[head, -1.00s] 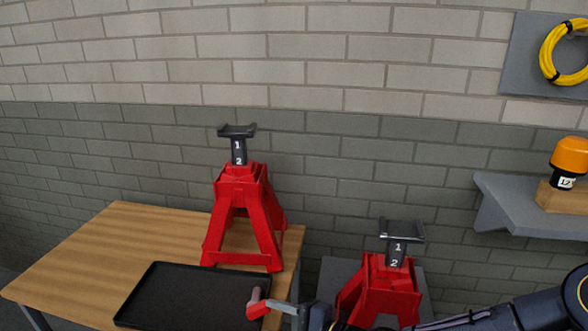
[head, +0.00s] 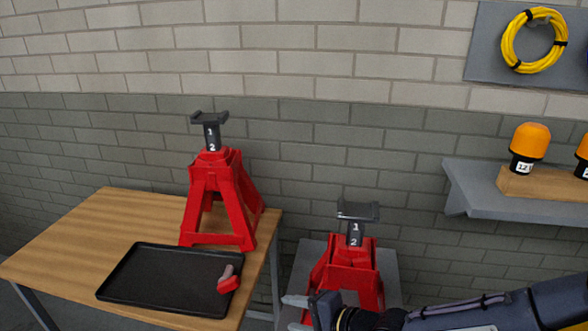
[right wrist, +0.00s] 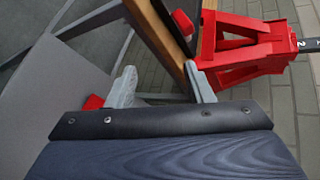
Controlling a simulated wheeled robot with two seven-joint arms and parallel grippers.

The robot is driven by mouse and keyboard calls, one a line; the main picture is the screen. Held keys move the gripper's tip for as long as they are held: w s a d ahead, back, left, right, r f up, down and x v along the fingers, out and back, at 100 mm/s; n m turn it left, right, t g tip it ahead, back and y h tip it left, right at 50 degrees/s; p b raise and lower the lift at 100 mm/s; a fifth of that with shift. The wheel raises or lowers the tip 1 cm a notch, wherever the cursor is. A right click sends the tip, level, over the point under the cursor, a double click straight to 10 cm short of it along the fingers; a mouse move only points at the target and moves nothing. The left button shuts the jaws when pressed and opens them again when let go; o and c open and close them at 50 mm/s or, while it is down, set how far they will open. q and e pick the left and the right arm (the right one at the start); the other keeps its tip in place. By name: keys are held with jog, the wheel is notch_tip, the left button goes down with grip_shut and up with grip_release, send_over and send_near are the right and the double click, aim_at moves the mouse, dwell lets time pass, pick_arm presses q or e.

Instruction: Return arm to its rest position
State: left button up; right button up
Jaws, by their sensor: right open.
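My right gripper (head: 290,313) is at the bottom of the head view, open and empty, in front of the lower red stand and right of the table. In the right wrist view its two grey fingers (right wrist: 162,84) stand apart with nothing held between them. A small red part with a grey end (head: 229,281) lies at the right side of the black tray (head: 140,299), clear of the gripper. My right forearm comes in from the lower right. My left gripper is not in view.
A red jack stand (head: 217,190) stands on the wooden table (head: 95,225). A second red stand (head: 346,266) is close behind my right gripper. A grey wall shelf (head: 480,202) holds orange-topped items (head: 529,143). A yellow cable coil (head: 515,42) hangs above.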

jog(key=s+d+r+n+h+p, duration=0.2)
jog(key=s+d+r+h, duration=0.15)
jog(key=d, duration=0.45)
jog(key=s+d+r+n+h+p, duration=0.25)
jog(key=d+h, duration=0.25)
jog(key=d, duration=0.3)
jog(key=s+d+r+n+p, duration=0.1)
jog(key=s+d+r, duration=0.1)
jog(key=s+r, duration=0.2)
jog(key=s+d+r+n+g+y+p, duration=0.1)
jog(key=s+r, duration=0.3)
jog(key=s, duration=0.4)
jog(key=shift+s+d+n+p, duration=0.35)
jog(key=shift+n+p, duration=0.4)
